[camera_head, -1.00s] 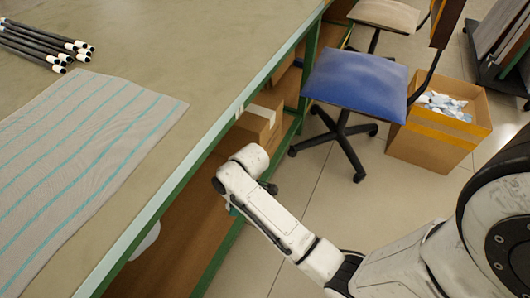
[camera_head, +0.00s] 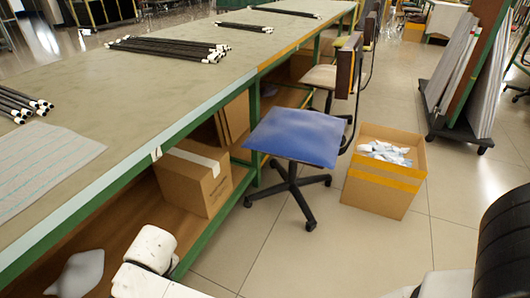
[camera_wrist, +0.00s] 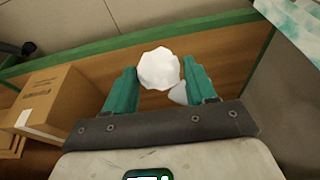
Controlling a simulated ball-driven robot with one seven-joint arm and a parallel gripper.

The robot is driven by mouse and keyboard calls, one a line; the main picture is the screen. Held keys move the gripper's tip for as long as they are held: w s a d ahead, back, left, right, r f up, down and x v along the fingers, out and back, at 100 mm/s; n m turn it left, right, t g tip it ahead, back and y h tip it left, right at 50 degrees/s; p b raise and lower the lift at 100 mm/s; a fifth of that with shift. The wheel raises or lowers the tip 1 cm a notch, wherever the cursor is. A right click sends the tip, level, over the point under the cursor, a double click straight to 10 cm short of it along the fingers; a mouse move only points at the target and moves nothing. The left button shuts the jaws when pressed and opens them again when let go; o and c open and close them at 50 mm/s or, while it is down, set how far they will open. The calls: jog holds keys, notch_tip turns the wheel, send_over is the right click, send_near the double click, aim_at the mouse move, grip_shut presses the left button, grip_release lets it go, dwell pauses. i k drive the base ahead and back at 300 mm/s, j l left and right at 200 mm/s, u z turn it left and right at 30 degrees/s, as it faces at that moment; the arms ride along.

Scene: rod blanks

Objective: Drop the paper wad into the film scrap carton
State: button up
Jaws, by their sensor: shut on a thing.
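The white, crumpled paper wad (camera_wrist: 158,69) is between the teal fingers of my gripper (camera_wrist: 159,72) in the wrist view, and the gripper is shut on it. In the head view my gripper and the wad are not visible; only white arm links show at the bottom. The film scrap carton (camera_head: 382,197) stands on the floor right of the blue chair. It is an open brown box with a yellow band, holding pale blue and white film scraps (camera_head: 385,152). The gripper is apart from the carton, over by the bench.
A blue chair (camera_head: 295,137) stands between the bench (camera_head: 130,150) and the carton. A closed box (camera_head: 193,178) and a white lump (camera_head: 80,273) are on the bench's lower shelf. Black rods (camera_head: 170,48) lie on top. A panel cart (camera_head: 468,90) stands behind right. Floor before the carton is clear.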

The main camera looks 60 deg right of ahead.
aim_at(381, 170)
jog(key=k+z, duration=0.15)
jog(key=z, duration=0.35)
jog(key=k+z, duration=0.15)
jog(key=z, duration=2.1)
jog(key=j+z, duration=0.4)
jog(key=j, duration=2.1)
jog(key=k, duration=0.05)
